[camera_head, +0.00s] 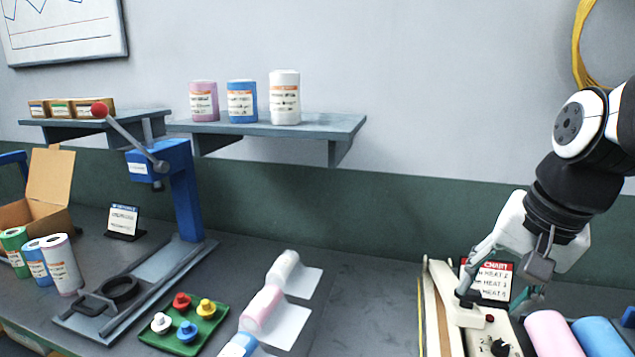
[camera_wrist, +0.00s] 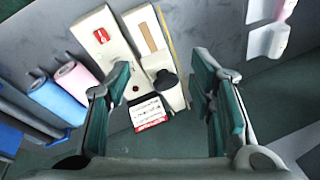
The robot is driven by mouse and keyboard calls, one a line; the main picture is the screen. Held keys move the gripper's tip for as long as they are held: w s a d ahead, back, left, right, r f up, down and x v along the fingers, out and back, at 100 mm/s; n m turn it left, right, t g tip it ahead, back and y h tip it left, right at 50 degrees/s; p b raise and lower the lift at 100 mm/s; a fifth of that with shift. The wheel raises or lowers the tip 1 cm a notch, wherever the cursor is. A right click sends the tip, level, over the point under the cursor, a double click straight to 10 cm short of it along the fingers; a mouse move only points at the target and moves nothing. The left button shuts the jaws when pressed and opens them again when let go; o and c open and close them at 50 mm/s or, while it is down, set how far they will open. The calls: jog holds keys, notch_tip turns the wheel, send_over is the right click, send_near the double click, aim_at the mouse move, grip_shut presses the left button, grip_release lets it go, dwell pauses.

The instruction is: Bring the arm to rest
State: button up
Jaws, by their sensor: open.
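My gripper (camera_head: 492,294) is at the right in the head view, pointing down above the right end of the bench. Its green-padded fingers stand wide apart in the wrist view (camera_wrist: 163,78), with nothing held between them. Below it is a cream heat sealer (camera_head: 490,335), partly covered by my gripper in the head view. A chart card (camera_head: 497,272) stands behind the sealer; it also shows between my fingers in the wrist view (camera_wrist: 150,112). Whether a finger touches the sealer or card cannot be told.
Pink (camera_head: 553,335) and blue (camera_head: 600,337) rolls lie right of the sealer. Film rolls with loose sheets (camera_head: 264,305) lie mid-bench. A green tray (camera_head: 215,335) of coloured knobs and a blue lever press (camera_head: 183,190) are left. A shelf (camera_head: 330,125) holds three rolls.

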jog(key=s+a+n+t, duration=0.1)
jog(key=s+a+n, duration=0.4)
jog(key=s, duration=0.6)
jog(key=shift+s+f+n+t+h, duration=0.15)
jog(key=shift+s+n+t+h, duration=0.2)
jog(key=shift+n, duration=0.95)
